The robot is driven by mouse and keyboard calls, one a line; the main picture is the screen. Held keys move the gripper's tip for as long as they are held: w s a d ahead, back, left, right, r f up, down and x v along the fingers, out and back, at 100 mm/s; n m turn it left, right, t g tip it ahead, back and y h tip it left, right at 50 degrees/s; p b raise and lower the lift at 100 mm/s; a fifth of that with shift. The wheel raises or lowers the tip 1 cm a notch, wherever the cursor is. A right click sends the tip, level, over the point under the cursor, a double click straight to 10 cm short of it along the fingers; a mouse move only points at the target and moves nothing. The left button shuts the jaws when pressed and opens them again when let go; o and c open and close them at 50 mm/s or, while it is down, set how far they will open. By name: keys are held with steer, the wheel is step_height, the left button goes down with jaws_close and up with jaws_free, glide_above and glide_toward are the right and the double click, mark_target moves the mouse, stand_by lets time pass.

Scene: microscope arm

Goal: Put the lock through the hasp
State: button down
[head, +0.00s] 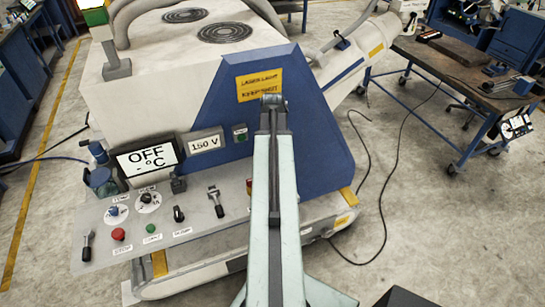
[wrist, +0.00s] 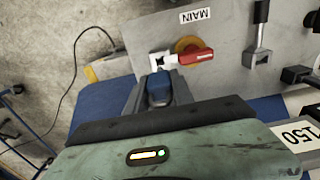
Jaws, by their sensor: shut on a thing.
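In the wrist view my gripper (wrist: 158,82) is shut on a small blue block, which I take to be the lock (wrist: 159,92); grey fingers flank it. Just beyond its far end is a pale metal piece with a dark opening (wrist: 160,61), perhaps the hasp. It sits beside a red handle (wrist: 196,57) on an orange-yellow disc (wrist: 188,45), under a MAIN label (wrist: 195,15). I cannot tell whether the lock touches the metal piece, and I see no shackle clearly.
The grey control panel (head: 100,240) carries knobs, buttons and levers. A lever (wrist: 260,35) stands right of the red handle in the wrist view. The machine's blue housing (head: 315,130) rises behind my arm. A workbench (head: 465,75) stands at right; a cable lies on the floor.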

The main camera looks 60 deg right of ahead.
steer(key=shift+f+b, duration=1.9)
steer(key=shift+f, duration=0.35)
steer(key=shift+f, duration=0.1)
steer(key=shift+f+b, duration=0.35)
steer(key=shift+b, duration=0.1)
steer(key=shift+f+b, duration=2.05)
steer(key=shift+f, duration=0.05)
steer(key=c, duration=1)
jaws_free()
steer(key=shift+r, duration=0.1)
step_height(320, 180, up, 8)
steer(key=p, duration=0.8)
